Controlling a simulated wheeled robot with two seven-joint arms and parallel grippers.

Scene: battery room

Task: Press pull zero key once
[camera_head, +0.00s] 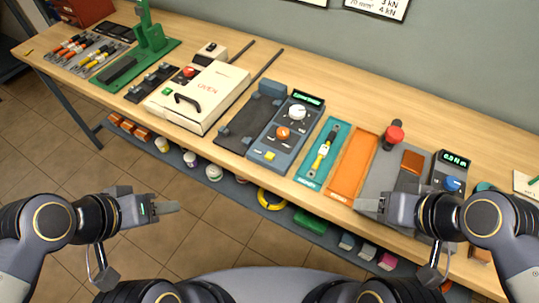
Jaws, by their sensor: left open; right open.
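A pull tester stands at the right of the bench: a grey plate with a red knob (394,132), an orange-brown block (412,162) and a dark unit with a lit green display (456,159) and a blue knob (452,184). The display text is small and seems to read near zero. I cannot make out a zero key; the lower part of the unit is hidden behind my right gripper. My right gripper (368,204) is open and empty over the plate's front edge. My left gripper (166,208) is open and empty, in front of the bench over the floor.
Left of the tester lie an orange tray (352,165) and a teal tray (306,170) with a yellow tool. A blue-grey unit (283,142) with knobs and a white oven (196,98) stand further left. A lower shelf holds several small items.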

